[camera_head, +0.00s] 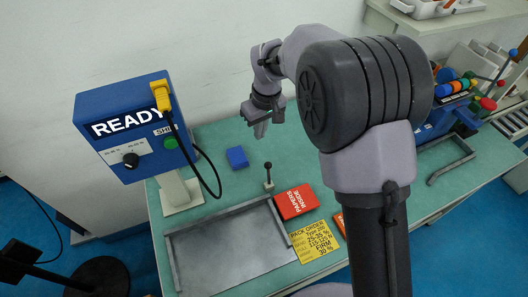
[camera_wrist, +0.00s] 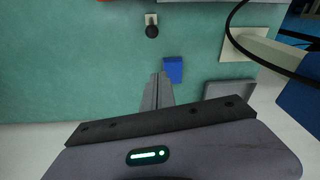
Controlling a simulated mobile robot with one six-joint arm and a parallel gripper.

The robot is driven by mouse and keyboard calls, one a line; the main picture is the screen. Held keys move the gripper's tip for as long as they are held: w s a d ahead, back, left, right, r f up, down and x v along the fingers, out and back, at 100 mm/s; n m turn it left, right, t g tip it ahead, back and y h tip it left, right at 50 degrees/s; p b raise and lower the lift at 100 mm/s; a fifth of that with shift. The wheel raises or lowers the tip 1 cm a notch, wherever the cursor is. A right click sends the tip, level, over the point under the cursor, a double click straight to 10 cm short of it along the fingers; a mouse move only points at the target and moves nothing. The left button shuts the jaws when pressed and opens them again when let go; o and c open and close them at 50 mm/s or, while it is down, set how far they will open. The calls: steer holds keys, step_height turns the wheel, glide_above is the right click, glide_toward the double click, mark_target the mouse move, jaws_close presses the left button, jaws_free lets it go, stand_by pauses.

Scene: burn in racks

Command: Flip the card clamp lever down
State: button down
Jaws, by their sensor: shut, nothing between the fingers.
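A small lever with a black ball knob (camera_head: 268,167) stands upright on a pale base on the green table, behind the grey tray. In the wrist view the knob (camera_wrist: 151,31) is at the top, seen from above. I cannot tell for certain that it is the card clamp lever. My gripper (camera_head: 261,132) is shut and empty in the air above the back of the table. Its closed fingers (camera_wrist: 159,82) point toward the lever in the wrist view, with a clear gap between them.
A blue block (camera_head: 237,157) lies near the lever. A red box marked PAPERS INSIDE (camera_head: 296,202), a yellow order card (camera_head: 317,242) and a grey tray (camera_head: 182,270) are in front. A blue READY display (camera_head: 128,135) with a hanging black cable stands left. Coloured equipment (camera_head: 455,85) stands right.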

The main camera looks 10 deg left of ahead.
mark_target(268, 171)
step_height(268, 171, down, 9)
steer(key=s+d+b, duration=0.1)
steer(key=s+b, duration=0.1)
steer(key=b, duration=0.3)
steer(key=shift+d, duration=0.3)
steer(key=shift+d, duration=0.1)
